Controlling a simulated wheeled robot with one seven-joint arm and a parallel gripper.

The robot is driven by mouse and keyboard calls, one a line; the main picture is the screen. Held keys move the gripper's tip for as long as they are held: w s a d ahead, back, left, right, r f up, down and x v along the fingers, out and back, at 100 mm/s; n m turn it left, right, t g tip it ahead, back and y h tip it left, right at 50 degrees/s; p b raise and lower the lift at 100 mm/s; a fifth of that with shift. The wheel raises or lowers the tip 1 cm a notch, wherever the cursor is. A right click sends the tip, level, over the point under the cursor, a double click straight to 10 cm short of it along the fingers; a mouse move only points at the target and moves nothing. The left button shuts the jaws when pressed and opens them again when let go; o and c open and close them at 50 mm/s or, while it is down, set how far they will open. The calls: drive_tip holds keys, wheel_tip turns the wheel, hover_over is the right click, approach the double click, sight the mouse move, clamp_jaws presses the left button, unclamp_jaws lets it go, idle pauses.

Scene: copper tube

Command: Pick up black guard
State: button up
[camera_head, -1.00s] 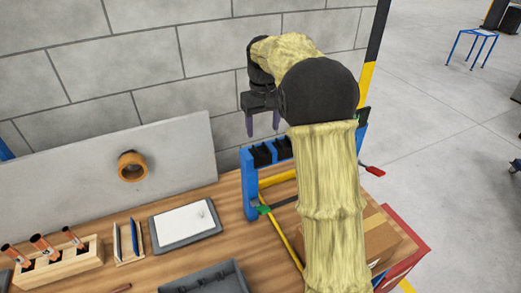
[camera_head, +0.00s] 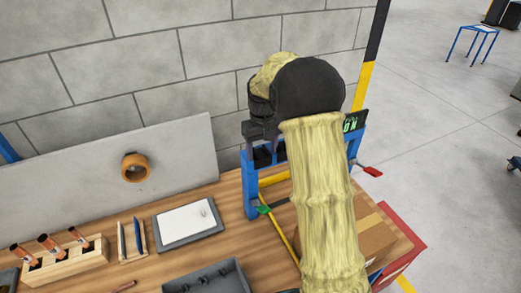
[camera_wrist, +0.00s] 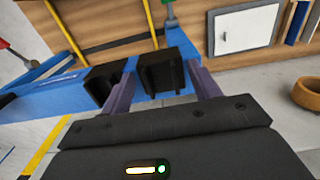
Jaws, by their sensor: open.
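Two black guards sit side by side on the blue frame. One black guard (camera_wrist: 160,75) lies between the purple fingers of my gripper (camera_wrist: 163,64) in the wrist view. The other black guard (camera_wrist: 101,86) is just left of the left finger. In the head view my gripper (camera_head: 264,152) points down over the top of the frame, and a black guard (camera_head: 263,158) shows beneath it. The fingers are open on either side of the guard. I cannot tell whether they touch it. My arm hides part of the frame in the head view.
The blue frame (camera_head: 250,190) stands on the wooden table, with a red-handled part (camera_head: 372,171) at right. A cardboard box (camera_head: 375,235) is beside my arm. A white panel in a grey tray (camera_head: 188,222), a wooden rack (camera_head: 65,265) and an orange ring (camera_head: 135,167) are at left.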

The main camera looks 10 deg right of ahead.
sight(262, 152)
drive_tip(key=shift+f, duration=0.15)
idle(0.3)
drive_tip(key=c, duration=1.1)
wheel_tip(262, 152, up, 18)
drive_tip(key=b, duration=0.3)
